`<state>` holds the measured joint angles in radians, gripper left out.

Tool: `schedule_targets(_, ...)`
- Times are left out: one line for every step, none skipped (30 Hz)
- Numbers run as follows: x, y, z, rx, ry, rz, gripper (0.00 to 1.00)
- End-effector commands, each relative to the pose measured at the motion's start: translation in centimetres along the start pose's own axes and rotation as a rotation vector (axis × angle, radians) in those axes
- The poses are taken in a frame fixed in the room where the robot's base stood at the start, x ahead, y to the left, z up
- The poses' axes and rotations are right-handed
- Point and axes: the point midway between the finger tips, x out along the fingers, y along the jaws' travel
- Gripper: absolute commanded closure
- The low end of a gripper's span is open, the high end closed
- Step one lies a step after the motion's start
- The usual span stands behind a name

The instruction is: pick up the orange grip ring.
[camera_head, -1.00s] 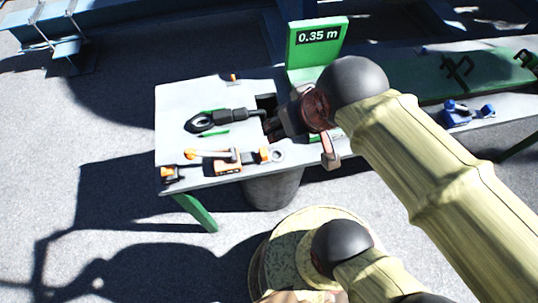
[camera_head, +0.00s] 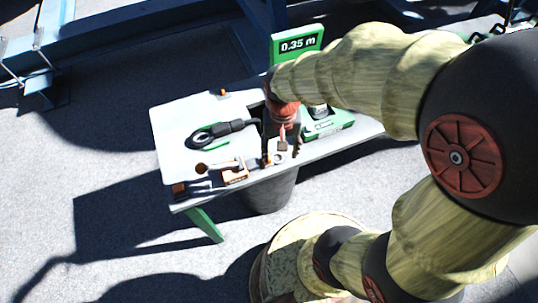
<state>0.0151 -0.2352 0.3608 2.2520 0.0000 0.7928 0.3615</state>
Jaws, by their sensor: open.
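Several small orange parts lie along the near edge of the white worktable (camera_head: 175,120). One small orange piece (camera_head: 267,158) is beside a grey ring (camera_head: 279,158); an orange block (camera_head: 235,174) lies left of it, and a rod tool with a round orange end (camera_head: 201,168) further left. I cannot tell for sure which is the orange grip ring. My gripper (camera_head: 284,143) points down over the table's right part, close to the small orange piece and the grey ring. It is open and looks empty; my wrist and arm partly hide the area, and contact cannot be told.
A green sign reading 0.35 m (camera_head: 297,44) stands behind, and a green device (camera_head: 328,122) is to the right. A dark bin (camera_head: 270,192) is under the table. The table's left part is fairly clear.

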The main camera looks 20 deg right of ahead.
Motion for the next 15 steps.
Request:
schedule_targets(1.7,-0.2,-0.6,0.097,-0.039,0.017,0.48)
schedule_targets(2.8,-0.3,-0.9,0.169,-0.054,0.025,0.48)
schedule_targets(4.2,-0.5,-1.5,0.265,-0.066,0.035,0.48)
schedule_targets(5.1,-0.6,-1.9,0.337,-0.071,0.041,0.48)
schedule_targets(6.0,-0.7,-2.3,0.409,-0.073,0.046,0.48)
schedule_targets(7.0,-0.9,-2.9,0.505,-0.071,0.05,0.48)
schedule_targets(7.7,-1.1,-3.3,0.575,-0.068,0.051,0.48)
schedule_targets(8.2,-1.3,-3.9,0.643,-0.059,0.048,0.48)
schedule_targets(8.6,-1.6,-4.5,0.732,-0.047,0.042,0.48)
schedule_targets(8.6,-1.8,-5.2,0.794,-0.034,0.031,0.48)
schedule_targets(8.6,-2.0,-5.8,0.854,-0.021,0.021,0.48)
schedule_targets(8.4,-2.2,-6.4,0.926,-0.007,0.007,0.48)
schedule_targets(8.3,-2.4,-6.8,0.974,0.002,-0.003,0.48)
schedule_targets(8.2,-2.5,-7.1,1.019,0.008,-0.01,0.48)
schedule_targets(8.2,-2.6,-7.2,1.069,0.012,-0.015,0.48)
